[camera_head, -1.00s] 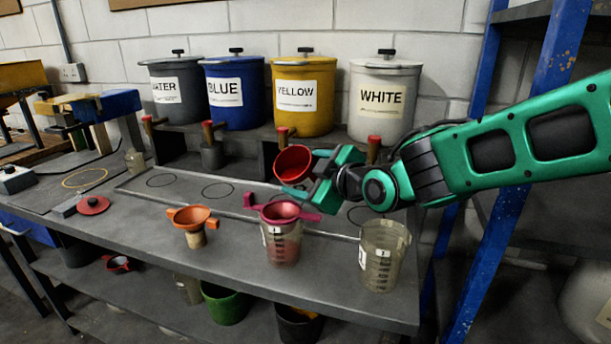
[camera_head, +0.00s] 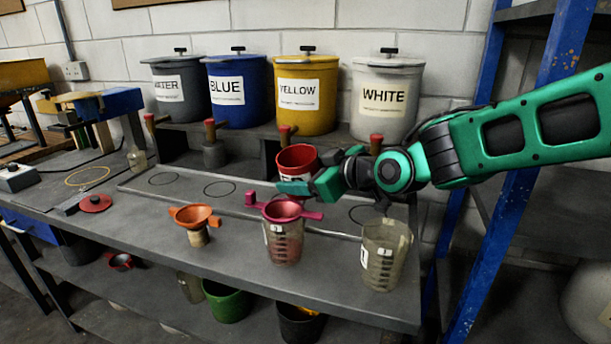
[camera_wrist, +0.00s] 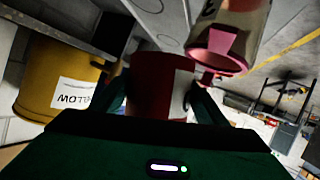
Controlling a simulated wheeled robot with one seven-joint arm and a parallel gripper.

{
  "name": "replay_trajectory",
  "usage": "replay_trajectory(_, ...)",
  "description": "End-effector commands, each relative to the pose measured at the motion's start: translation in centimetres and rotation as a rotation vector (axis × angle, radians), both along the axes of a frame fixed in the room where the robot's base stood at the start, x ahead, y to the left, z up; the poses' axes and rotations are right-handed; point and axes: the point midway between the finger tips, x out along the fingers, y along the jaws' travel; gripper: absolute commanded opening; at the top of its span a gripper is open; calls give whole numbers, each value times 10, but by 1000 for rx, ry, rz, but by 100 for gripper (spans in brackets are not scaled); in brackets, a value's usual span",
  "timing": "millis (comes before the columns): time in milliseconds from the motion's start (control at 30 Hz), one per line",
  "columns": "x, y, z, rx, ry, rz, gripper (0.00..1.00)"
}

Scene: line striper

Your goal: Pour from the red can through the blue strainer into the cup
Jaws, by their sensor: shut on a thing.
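My gripper (camera_head: 305,187) is shut on the red can (camera_head: 298,159), holding it nearly upright above the back of the bench. The can also shows between the fingers in the wrist view (camera_wrist: 160,85). A crimson-pink strainer (camera_head: 283,210) sits on a clear marked cup (camera_head: 284,245) with reddish contents, just below and in front of the can. The strainer also shows in the wrist view (camera_wrist: 219,48). I see no blue strainer; an orange one (camera_head: 195,216) rests on a small holder to the left. The can's contents are hidden.
Another clear marked cup (camera_head: 384,258) stands to the right, under my arm. Grey, blue (camera_head: 237,93), yellow (camera_head: 306,97) and white (camera_head: 385,100) lidded bins line the back shelf. A blue rack post (camera_head: 500,210) stands at right. The bench's left front is mostly clear.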

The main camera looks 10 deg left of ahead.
Motion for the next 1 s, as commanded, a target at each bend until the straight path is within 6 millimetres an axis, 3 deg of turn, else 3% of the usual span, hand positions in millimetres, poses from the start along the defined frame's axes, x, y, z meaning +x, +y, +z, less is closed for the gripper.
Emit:
replay_trajectory(333,0,1,4,12,16,0,23)
replay_trajectory(700,0,0,29,110,201,0,23)
replay_trajectory(1000,0,1,32,118,223,1,23)
